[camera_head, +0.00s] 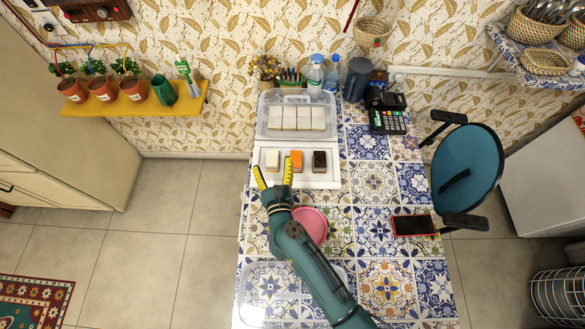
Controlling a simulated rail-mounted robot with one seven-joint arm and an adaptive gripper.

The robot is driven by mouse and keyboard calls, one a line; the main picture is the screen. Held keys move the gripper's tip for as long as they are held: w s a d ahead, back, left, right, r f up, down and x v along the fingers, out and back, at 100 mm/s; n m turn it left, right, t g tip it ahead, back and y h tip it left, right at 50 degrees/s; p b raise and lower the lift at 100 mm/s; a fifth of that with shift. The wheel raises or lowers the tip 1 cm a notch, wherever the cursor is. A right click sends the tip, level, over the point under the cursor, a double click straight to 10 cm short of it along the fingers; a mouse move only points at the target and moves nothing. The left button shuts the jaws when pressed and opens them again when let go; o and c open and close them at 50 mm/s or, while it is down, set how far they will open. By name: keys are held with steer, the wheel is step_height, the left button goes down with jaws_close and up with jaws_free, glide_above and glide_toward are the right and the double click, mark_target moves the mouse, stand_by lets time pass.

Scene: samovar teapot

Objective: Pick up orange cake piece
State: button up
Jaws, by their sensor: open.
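The orange cake piece (296,160) lies on a white tray (310,181), between a white cake piece (272,160) on its left and a dark brown cake piece (320,160) on its right. My gripper (273,174) has two yellow fingers spread apart and nothing between them. It is over the tray's left front part, in front of the white and orange pieces. Its right finger shows close to the lower left of the orange piece; I cannot tell its height above the tray.
A clear container (297,96) with several pale cake pieces stands behind the tray. A pink plate (312,222) is partly hidden by my arm. Bottles (315,75) and a card terminal (387,121) stand at the back. A phone (413,225) lies at the right.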

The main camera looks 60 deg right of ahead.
mark_target(295, 168)
steer(key=s+f+m+g, duration=0.1)
steer(key=s+f, duration=0.1)
steer(key=f, duration=0.2)
steer(key=s+f+m+g+y, duration=0.1)
steer(key=s+f+m+g, duration=0.1)
steer(key=s+f, duration=0.1)
steer(key=s+f+m+g+b, duration=0.1)
steer(key=s+f+m, duration=0.1)
steer(key=f, duration=0.4)
steer(key=shift+s+d+f+g, duration=0.1)
steer(key=shift+s+g, duration=0.15)
steer(key=shift+g, duration=0.15)
steer(key=shift+y, duration=0.3)
steer(key=b+x, duration=0.4)
steer(key=x, duration=0.6)
steer(key=shift+w+d+f, duration=0.1)
steer(key=shift+d+f, duration=0.05)
steer(key=shift+f, duration=0.05)
steer(key=shift+w+d, duration=0.1)
steer(key=shift+d, duration=0.15)
steer(key=b+x, duration=0.1)
steer(key=x, duration=0.1)
steer(key=b+x, duration=0.2)
steer(key=shift+w+d+f+b, duration=0.1)
steer(key=shift+w+f+b, duration=0.2)
steer(key=shift+f, duration=0.2)
steer(key=shift+d, duration=0.25)
steer(key=shift+r, duration=0.1)
steer(key=c, duration=1.3)
